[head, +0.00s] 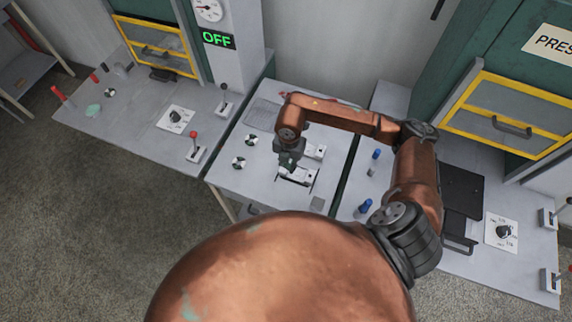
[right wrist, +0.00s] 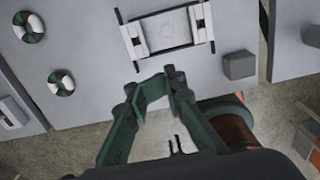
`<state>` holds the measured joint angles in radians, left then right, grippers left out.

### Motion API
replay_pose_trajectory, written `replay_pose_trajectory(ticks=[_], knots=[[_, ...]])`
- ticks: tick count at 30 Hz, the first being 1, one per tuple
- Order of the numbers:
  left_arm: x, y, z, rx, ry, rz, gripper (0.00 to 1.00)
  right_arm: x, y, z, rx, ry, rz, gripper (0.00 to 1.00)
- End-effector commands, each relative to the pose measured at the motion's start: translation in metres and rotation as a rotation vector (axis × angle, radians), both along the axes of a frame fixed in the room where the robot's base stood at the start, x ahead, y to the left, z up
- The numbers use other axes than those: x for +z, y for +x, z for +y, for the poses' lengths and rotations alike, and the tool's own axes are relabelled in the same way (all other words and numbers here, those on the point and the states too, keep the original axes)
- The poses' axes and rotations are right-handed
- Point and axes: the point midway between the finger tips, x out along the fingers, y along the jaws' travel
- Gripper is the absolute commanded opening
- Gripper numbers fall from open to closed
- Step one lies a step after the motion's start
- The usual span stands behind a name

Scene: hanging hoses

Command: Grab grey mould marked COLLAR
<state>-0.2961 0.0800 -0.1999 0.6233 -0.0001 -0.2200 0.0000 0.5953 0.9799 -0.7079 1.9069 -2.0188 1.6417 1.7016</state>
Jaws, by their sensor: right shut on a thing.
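My right gripper (head: 288,160) is over the middle table, beside the clamp fixture. The fixture (head: 297,176) has white clamps and black slots. In the right wrist view, a light plate (right wrist: 167,30) lies between its clamps. My left gripper is out of view.
A small grey block (right wrist: 238,65) sits on the table right of the fixture. Two round green-and-white pieces (right wrist: 61,82) (right wrist: 29,27) lie to the left. Blue knobs (head: 365,207) stand on the right bench. A red-handled lever (head: 194,136) is on the left bench.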

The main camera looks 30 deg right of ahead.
Motion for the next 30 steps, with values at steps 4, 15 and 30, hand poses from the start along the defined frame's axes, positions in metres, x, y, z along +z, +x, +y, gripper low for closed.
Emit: replay_pose_trajectory(ticks=[4,15,30], knots=[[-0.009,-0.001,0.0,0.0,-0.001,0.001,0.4,0.016,-0.036,0.01,0.005,-0.001,-0.001,0.0],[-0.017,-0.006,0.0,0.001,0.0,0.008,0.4,0.04,-0.085,0.024,0.0,-0.003,0.003,0.0],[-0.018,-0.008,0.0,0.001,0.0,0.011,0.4,0.043,-0.09,0.025,-0.001,-0.003,0.002,0.18]])
